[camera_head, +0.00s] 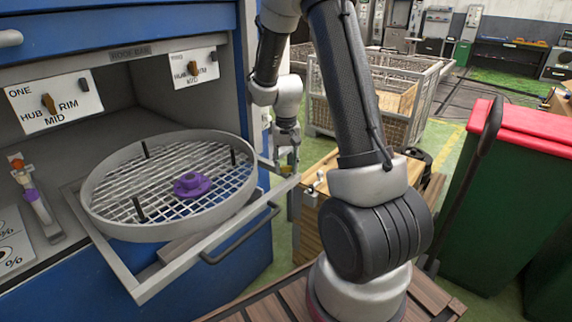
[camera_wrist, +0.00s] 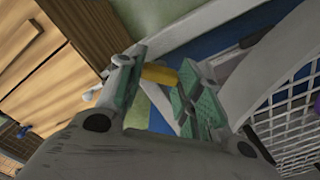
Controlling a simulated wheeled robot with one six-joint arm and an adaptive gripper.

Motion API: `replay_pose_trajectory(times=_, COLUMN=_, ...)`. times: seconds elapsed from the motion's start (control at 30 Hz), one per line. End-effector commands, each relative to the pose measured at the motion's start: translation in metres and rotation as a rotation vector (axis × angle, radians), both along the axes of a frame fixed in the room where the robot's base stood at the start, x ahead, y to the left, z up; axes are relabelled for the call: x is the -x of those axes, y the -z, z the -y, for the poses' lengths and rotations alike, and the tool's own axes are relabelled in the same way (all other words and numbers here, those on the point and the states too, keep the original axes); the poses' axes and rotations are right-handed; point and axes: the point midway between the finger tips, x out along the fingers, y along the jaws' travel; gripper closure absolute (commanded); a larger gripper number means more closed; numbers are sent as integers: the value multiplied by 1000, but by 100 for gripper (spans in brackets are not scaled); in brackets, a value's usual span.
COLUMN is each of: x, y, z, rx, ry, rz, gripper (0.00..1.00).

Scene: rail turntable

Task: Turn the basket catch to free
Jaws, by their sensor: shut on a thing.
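The round wire basket (camera_head: 150,231) sits on a pulled-out grey frame (camera_head: 160,272) at the front of a blue cabinet. A purple ring-like piece (camera_head: 193,185) lies on its mesh. In the wrist view the basket's curved rim (camera_wrist: 262,75) is at the right. My gripper (camera_head: 288,158) is at the frame's right corner, beside the basket. In the wrist view my gripper's green-padded fingers (camera_wrist: 154,88) stand on both sides of a small yellow catch (camera_wrist: 158,75), shut on it. Its far end and pivot are partly hidden by the fingers.
A wooden cabinet (camera_wrist: 60,55) stands close to the left of the fingers in the wrist view. A black handle (camera_head: 240,236) runs along the frame's front. A wire crate (camera_head: 405,115) and a green bin with red lid (camera_head: 470,195) stand to the right.

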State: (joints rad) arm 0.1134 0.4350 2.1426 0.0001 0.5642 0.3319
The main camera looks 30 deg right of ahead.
Motion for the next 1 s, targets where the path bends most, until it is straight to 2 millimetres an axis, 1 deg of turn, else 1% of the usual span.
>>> replay_pose_trajectory(times=0.3, x=0, y=0, z=0, rx=0, ry=-300, rz=1, gripper=88)
replay_pose_trajectory(times=0.6, x=0, y=-1, z=0, rx=0, ry=-559, rz=1, gripper=88)
replay_pose_trajectory(times=0.8, x=0, y=-1, z=0, rx=1, ry=-688, rz=2, gripper=88)
replay_pose_trajectory(times=1.0, x=-1, y=-1, z=0, rx=1, ry=-767, rz=2, gripper=88)
